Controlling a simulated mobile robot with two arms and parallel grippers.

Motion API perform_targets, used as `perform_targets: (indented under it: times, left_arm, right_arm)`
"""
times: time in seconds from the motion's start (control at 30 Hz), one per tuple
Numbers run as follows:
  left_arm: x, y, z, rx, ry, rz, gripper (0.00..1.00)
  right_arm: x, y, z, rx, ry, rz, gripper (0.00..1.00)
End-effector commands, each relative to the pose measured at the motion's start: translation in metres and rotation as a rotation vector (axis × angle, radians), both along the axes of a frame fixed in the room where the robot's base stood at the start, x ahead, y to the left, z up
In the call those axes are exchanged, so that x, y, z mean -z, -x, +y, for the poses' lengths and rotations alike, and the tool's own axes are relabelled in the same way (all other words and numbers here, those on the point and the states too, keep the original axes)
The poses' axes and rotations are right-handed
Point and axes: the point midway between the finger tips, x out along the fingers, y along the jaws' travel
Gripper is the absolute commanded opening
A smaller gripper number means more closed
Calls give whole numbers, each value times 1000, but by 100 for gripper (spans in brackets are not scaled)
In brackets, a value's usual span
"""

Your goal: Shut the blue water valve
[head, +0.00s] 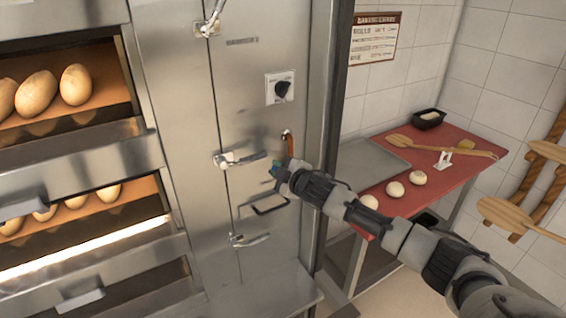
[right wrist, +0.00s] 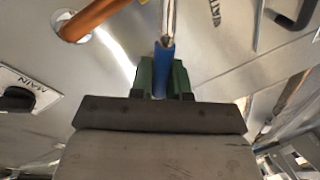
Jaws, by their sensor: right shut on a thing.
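The blue water valve's handle (right wrist: 161,66) shows in the right wrist view as a narrow blue lever on a metal stem. It sits between the green fingertips of my right gripper (right wrist: 162,80), which is shut on it. Only a little blue shows there, and the gripper hides most of the valve. My left gripper is not in view.
A black rotary switch (head: 281,89) is above the gripper. Oven latch handles (head: 240,159) and a dark pull handle (head: 265,208) stick out nearby. Open oven decks (head: 110,60) with bread are at left. A red-topped table (head: 455,172) with dough balls stands right, under my arm.

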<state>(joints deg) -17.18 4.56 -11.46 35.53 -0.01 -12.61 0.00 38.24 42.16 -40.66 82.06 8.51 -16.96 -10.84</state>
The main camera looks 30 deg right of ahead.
Motion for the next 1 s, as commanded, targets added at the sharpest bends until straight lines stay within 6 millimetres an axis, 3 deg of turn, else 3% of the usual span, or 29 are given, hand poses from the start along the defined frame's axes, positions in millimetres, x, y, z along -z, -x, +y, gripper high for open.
perform_targets:
  times: [0.5,1.0]
  left_arm:
    - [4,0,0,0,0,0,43]
    - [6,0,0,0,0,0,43]
  right_arm:
    - [33,1,12,0,430,-31,0]
    - [45,1,13,-1,585,-45,0]
